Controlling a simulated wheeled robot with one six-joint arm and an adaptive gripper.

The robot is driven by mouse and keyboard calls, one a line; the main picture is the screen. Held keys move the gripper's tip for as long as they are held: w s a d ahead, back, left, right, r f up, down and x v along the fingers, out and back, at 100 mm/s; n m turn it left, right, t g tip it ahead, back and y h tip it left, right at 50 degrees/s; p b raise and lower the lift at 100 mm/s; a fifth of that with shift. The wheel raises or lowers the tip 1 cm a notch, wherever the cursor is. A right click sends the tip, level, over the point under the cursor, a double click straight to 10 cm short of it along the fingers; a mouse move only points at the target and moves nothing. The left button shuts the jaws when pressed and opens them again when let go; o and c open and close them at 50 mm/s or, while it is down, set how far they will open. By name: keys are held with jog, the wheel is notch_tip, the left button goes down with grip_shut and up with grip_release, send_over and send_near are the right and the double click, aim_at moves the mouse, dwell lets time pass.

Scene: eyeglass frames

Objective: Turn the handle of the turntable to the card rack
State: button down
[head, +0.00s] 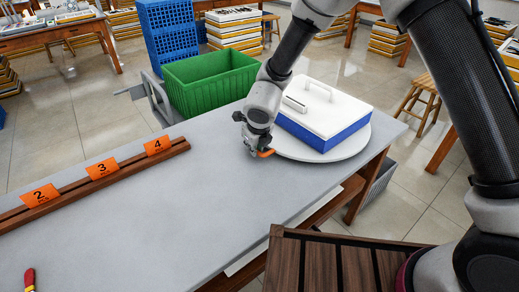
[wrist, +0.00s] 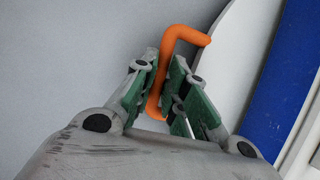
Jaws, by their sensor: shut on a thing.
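The round white turntable (head: 355,145) sits at the far right end of the grey table. It carries a blue box with a white lid (head: 325,103). Its orange handle (head: 265,153) sticks out at the rim on the left side. In the wrist view the bent orange handle (wrist: 189,35) passes between my fingers. My gripper (wrist: 162,98) is shut on the handle, and it shows in the head view (head: 254,148) at the turntable's left edge. The card rack (head: 125,167) is a long brown wooden rail on the table's left, holding orange cards numbered 2, 3 and 4.
The grey tabletop (head: 190,210) between rack and turntable is clear. A red-handled tool (head: 29,279) lies at the front left. A green crate (head: 208,82) stands behind the table. A dark slatted wooden surface (head: 335,262) is at the front right.

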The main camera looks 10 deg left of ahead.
jog(key=shift+w+a, duration=0.25)
jog(key=shift+w, duration=0.15)
jog(key=c, duration=1.5)
grip_release()
jog(key=shift+s, duration=0.1)
jog(key=shift+o, duration=0.2)
jog(key=v, duration=1.2)
jog(key=shift+a, duration=0.1)
